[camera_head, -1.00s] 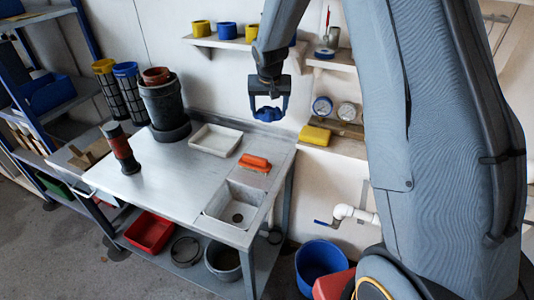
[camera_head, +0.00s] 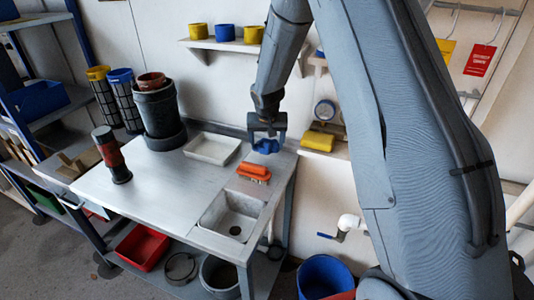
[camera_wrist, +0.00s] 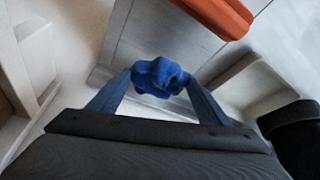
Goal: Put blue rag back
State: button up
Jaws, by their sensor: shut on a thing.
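The blue rag (camera_wrist: 158,77) is a crumpled bundle between the two fingers of my gripper (camera_wrist: 155,88) in the wrist view. In the head view the gripper (camera_head: 267,140) is shut on the rag (camera_head: 266,147), in the air near the back right corner of the metal workbench (camera_head: 150,195). Below and left of it on the bench lies an orange brush (camera_head: 254,169) with pale bristles; its orange top (camera_wrist: 215,14) also shows at the top of the wrist view.
A white tray (camera_head: 212,149) and a small sink (camera_head: 229,216) are on the bench. A yellow item (camera_head: 318,140) sits on a wall shelf right of my gripper. A blue bucket (camera_head: 325,277) stands on the floor. The bench's front left is clear.

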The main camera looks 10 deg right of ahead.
aim_at(267, 153)
jog(key=shift+f, duration=2.3)
jog(key=o, duration=0.9)
jog(key=shift+o, duration=0.2)
jog(key=shift+r, duration=0.1)
jog(key=b+v, duration=0.1)
jog(key=v, duration=1.1)
jog(key=shift+b, duration=0.4)
jog(key=shift+s, duration=0.1)
